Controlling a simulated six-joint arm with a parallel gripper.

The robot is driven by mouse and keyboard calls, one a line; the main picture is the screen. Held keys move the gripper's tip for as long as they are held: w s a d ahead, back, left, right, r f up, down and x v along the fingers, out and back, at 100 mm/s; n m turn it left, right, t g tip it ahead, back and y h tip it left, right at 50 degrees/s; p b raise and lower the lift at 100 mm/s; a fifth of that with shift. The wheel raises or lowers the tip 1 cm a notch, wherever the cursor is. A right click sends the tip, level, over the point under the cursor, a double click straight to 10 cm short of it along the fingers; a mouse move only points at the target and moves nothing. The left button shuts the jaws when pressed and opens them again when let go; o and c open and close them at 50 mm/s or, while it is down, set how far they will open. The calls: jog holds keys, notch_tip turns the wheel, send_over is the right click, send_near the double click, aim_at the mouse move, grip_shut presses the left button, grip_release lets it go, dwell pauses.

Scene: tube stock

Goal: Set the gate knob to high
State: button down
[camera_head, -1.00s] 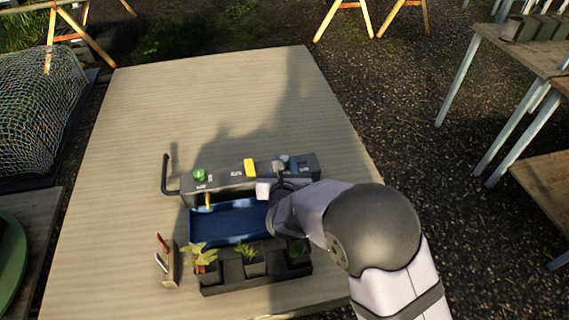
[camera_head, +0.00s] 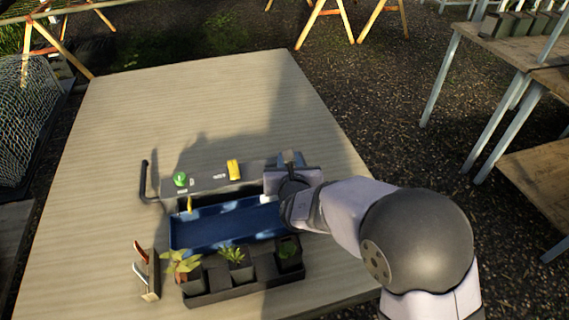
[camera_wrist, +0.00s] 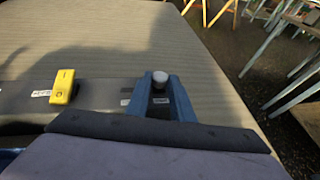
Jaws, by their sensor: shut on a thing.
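A long dark grey control box (camera_head: 207,182) lies across the table behind a blue tray (camera_head: 225,224). On its top are a green knob (camera_head: 180,179) at the left and a yellow knob (camera_head: 233,169) nearer the middle. My gripper (camera_head: 290,158) is at the box's right end and hides that part in the head view. In the wrist view, my gripper's blue fingers (camera_wrist: 160,95) are shut on a small grey round-topped knob (camera_wrist: 160,77). The yellow knob (camera_wrist: 63,87) stands to its left. The labels are too small to read, so which knob is the gate knob cannot be told.
A black planter (camera_head: 240,287) with several potted plants stands in front of the tray. A small wooden holder (camera_head: 150,278) stands at the left front. A black bent handle (camera_head: 144,182) sticks out at the box's left. The table (camera_head: 200,105) behind the box is clear.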

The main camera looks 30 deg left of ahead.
jog(key=shift+w+d, duration=0.2)
jog(key=c, duration=1.5)
grip_release()
jog(key=shift+c, duration=0.2)
jog(key=shift+s, duration=0.1)
jog(key=shift+s+d+r, duration=0.15)
jog(key=shift+s+r, duration=0.05)
jog(key=shift+s, duration=0.15)
jog(key=v, duration=0.6)
jog(key=shift+b, duration=0.45)
jog(key=shift+s+d+r, duration=0.1)
jog(key=shift+d, duration=0.05)
